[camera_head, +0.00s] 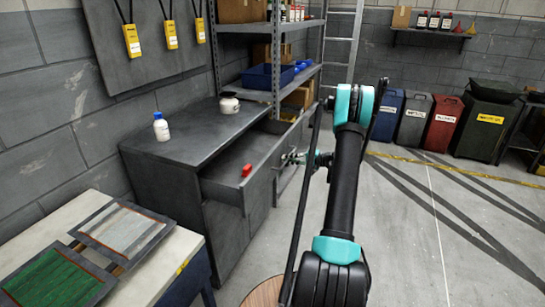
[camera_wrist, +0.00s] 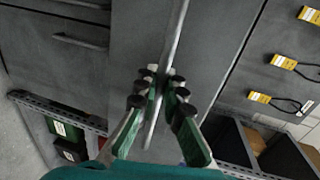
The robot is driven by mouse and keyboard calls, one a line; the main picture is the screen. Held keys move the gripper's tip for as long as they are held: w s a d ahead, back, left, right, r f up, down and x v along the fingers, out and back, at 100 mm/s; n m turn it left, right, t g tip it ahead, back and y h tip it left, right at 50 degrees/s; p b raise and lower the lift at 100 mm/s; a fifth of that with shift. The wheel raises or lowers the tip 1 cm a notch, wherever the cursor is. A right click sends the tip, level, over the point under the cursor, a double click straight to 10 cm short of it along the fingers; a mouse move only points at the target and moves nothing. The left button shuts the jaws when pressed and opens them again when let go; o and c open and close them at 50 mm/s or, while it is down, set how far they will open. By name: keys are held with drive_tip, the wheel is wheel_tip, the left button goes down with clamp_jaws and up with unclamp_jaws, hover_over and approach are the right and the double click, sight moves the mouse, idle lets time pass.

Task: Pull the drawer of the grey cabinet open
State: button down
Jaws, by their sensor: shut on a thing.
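The grey cabinet (camera_head: 165,140) stands against the wall at the left in the head view. Its drawer (camera_head: 222,180) is pulled out, so its inside shows. A small red object (camera_head: 246,170) lies in it. My gripper (camera_head: 294,158) is at the outer side of the drawer front, partly hidden by my arm. In the wrist view, my gripper (camera_wrist: 163,78) is shut on the long metal bar handle (camera_wrist: 176,35), its fingers on both sides of the bar. The grey drawer front (camera_wrist: 133,45) lies behind the handle.
A white bottle (camera_head: 161,127) and a small white pot (camera_head: 229,103) stand on the cabinet top. A metal shelf rack (camera_head: 272,60) is beyond it. A pale table (camera_head: 165,262) with framed panels is in front. Open floor (camera_head: 440,220) lies to the right.

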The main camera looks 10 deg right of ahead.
drive_tip(key=f+v, duration=0.2)
drive_tip(key=v, duration=0.9)
drive_tip(key=shift+s+d, duration=0.3)
drive_tip(key=shift+d, duration=0.1)
drive_tip(key=shift+f, duration=0.15)
drive_tip(key=c, duration=1.6)
unclamp_jaws()
drive_tip(key=v, duration=1.2)
drive_tip(key=shift+d, duration=0.1)
